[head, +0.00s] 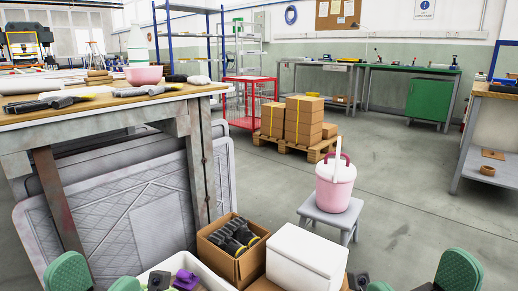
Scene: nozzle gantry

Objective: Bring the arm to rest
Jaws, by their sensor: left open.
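My left gripper (160,281) shows as a small dark part at the bottom edge, beside my green arm links. It is open, and I see nothing held in it. It is over or in front of a white open bin (208,287), next to a purple object (186,280); whether they touch I cannot tell. My right arm shows only as green links at the bottom right. A small dark part (361,281) there may be my right gripper, but its jaws cannot be made out.
A workbench (110,103) with a pink bowl (143,75) and tools stands at left. Ahead are a cardboard box (234,249) of dark tools, a white box (306,256) and a stool (331,215) bearing a pink bucket (335,186). Floor at right (420,215) is clear.

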